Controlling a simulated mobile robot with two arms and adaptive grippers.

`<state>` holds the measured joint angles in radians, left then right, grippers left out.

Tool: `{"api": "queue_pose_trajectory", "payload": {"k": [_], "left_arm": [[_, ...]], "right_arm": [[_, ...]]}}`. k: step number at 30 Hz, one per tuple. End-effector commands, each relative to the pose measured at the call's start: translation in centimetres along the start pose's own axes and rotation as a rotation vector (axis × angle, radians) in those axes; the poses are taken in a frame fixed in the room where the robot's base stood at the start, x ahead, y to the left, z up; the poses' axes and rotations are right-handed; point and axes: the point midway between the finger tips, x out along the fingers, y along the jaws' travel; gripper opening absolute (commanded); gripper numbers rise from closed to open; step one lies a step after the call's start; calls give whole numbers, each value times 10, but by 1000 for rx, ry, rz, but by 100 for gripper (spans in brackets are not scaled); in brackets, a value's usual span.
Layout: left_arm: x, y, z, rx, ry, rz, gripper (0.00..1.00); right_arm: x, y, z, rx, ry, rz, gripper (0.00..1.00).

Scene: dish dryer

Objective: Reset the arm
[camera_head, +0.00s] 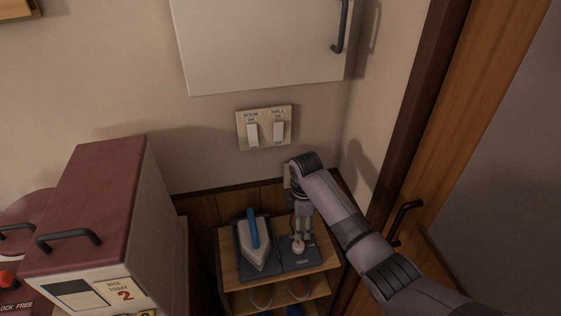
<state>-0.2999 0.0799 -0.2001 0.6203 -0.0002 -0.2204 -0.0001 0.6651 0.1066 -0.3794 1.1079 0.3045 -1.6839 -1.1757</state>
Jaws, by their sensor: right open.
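My right arm (345,222) comes in from the lower right and bends downward at its wrist. My right gripper (302,236) points down over the right part of a small wooden stand, close to a small white round-topped object (298,249) on a dark base. The jaws are open; whether they touch the white object I cannot tell. My left gripper is not in view.
A white iron with a blue handle (253,240) rests on the wooden stand (228,270). A red-topped box (95,200) stands at left. Above are a two-switch plate (265,129) and a white cabinet (262,45). A wooden door frame (420,110) bounds the right.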

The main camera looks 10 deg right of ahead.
Motion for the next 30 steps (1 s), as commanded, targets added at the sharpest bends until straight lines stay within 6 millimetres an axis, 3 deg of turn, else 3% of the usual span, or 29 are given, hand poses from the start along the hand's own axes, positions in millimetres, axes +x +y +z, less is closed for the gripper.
{"api": "queue_pose_trajectory", "payload": {"k": [5,8,12,17,21,24,30], "left_arm": [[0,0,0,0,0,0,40],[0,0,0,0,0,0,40],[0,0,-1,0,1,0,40],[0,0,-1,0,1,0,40],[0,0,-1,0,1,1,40],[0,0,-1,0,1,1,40],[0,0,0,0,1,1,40]], "right_arm": [[5,-6,-1,15,4,1,54],[18,-26,-4,73,18,10,54],[39,-77,-6,249,59,38,54],[47,-146,2,512,111,76,54],[37,-202,18,746,149,111,54],[26,-231,28,875,168,131,54],[4,-269,45,1053,194,162,54]]}}
